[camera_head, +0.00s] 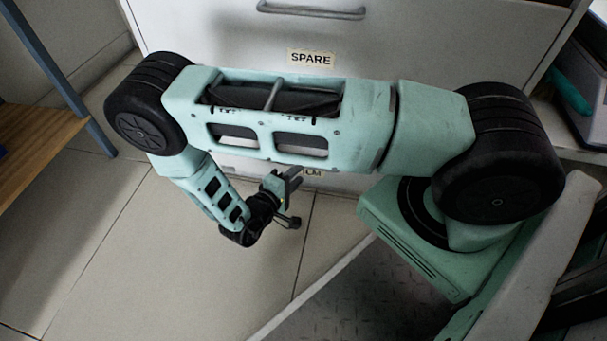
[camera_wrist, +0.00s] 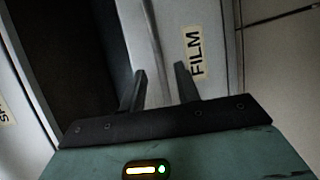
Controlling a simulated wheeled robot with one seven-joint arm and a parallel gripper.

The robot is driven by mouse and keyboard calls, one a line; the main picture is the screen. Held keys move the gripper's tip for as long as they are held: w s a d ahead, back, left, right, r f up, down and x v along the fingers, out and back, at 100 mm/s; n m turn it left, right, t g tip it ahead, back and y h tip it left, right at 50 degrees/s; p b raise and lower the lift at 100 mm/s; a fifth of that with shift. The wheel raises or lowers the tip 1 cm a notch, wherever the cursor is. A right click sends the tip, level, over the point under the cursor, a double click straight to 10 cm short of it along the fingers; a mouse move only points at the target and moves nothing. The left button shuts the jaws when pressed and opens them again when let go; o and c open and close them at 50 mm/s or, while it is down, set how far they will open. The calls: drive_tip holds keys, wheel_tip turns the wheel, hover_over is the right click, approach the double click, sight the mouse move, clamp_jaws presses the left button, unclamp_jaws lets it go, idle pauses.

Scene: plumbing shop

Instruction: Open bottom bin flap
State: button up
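The bottom bin flap is a pale panel with a FILM label; in the wrist view the flap (camera_wrist: 217,100) stands sideways, its label right of the fingers. In the head view only a strip of the flap (camera_head: 345,182) shows below my arm, its label mostly covered. A broad dark gap (camera_wrist: 82,50) lies between the FILM flap and the SPARE panel, so the flap appears at least partly open. My gripper (camera_wrist: 160,69) is open, its two fingers apart beside the flap's edge. Whether a finger touches the flap I cannot tell.
The SPARE panel (camera_head: 400,40) with a metal handle (camera_head: 311,12) is above. A wooden shelf with a blue-grey post (camera_head: 62,75) stands at left. The tiled floor (camera_head: 170,270) at lower left is clear. My arm covers much of the cabinet front.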

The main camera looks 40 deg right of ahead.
drive_tip(key=shift+b+x, duration=0.6)
drive_tip(key=shift+x, duration=1.45)
clamp_jaws()
drive_tip(key=shift+a, duration=0.1)
